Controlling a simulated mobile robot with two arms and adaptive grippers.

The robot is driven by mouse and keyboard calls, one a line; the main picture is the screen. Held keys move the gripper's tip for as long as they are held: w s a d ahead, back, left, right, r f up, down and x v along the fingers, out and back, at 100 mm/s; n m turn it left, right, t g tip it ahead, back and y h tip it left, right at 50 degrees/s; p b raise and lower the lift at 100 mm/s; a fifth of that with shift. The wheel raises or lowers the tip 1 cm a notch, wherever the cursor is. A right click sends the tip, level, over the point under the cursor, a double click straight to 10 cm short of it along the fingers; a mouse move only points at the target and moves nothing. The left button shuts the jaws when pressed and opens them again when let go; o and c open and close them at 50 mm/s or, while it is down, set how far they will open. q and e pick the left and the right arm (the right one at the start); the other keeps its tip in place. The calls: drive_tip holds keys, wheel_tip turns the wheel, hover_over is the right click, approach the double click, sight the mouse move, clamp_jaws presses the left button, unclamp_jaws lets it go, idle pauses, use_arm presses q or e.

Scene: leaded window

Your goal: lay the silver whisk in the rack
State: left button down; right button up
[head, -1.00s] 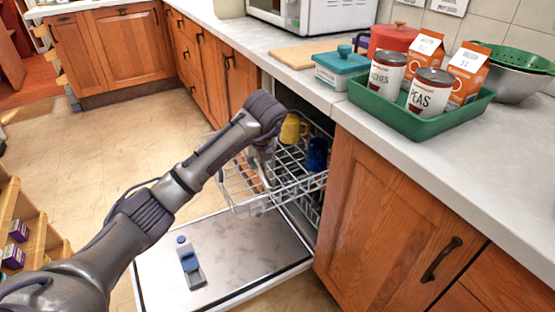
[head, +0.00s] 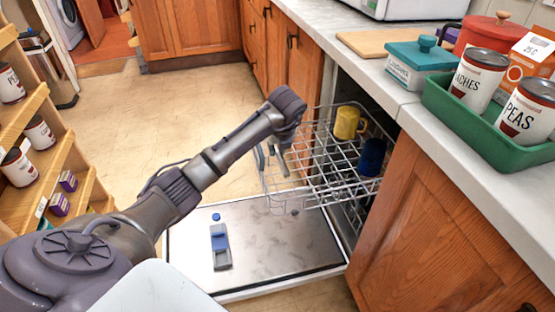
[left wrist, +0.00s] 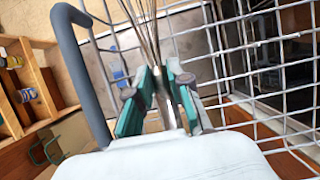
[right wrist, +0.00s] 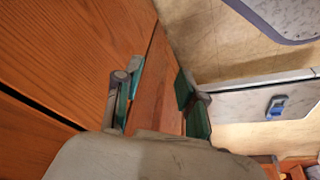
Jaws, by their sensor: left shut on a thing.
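The silver whisk shows in the left wrist view, its wire loops (left wrist: 145,30) pointing to the top of the picture. My left gripper (left wrist: 158,88) is shut on its handle. In the head view my left gripper (head: 282,146) is at the left, outer end of the pulled-out wire rack (head: 325,155), and the whisk there is mostly hidden. The rack's wires (left wrist: 262,80) also show to the right of the whisk in the left wrist view; I cannot tell whether they touch. My right gripper (right wrist: 158,97) is open and empty, near wooden cabinet fronts.
A yellow mug (head: 346,123) and a blue mug (head: 372,156) stand in the rack's right part. The dishwasher door (head: 270,245) lies open below. The counter edge (head: 400,95) overhangs at the right, and wooden shelves (head: 50,170) stand at the left.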

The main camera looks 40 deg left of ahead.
sight(277, 166)
use_arm(q)
drive_tip(key=shift+a+f, duration=0.15)
drive_tip(key=shift+f, duration=0.05)
wheel_tip(277, 166, down, 4)
drive_tip(key=shift+r+b, duration=0.1)
drive_tip(key=shift+b, duration=0.35)
drive_tip(key=c, duration=1.1)
unclamp_jaws()
use_arm(e)
drive_tip(key=shift+s+r, duration=0.3)
drive_tip(key=shift+r, duration=0.35)
use_arm(q)
drive_tip(key=p+v, duration=0.1)
drive_tip(key=v, duration=0.2)
drive_tip(key=shift+w, duration=0.1)
drive_tip(key=p+v, duration=0.1)
drive_tip(key=v, duration=0.8)
use_arm(e)
drive_tip(key=x, duration=0.6)
drive_tip(key=shift+f, duration=0.4)
drive_tip(key=shift+s+a, duration=0.1)
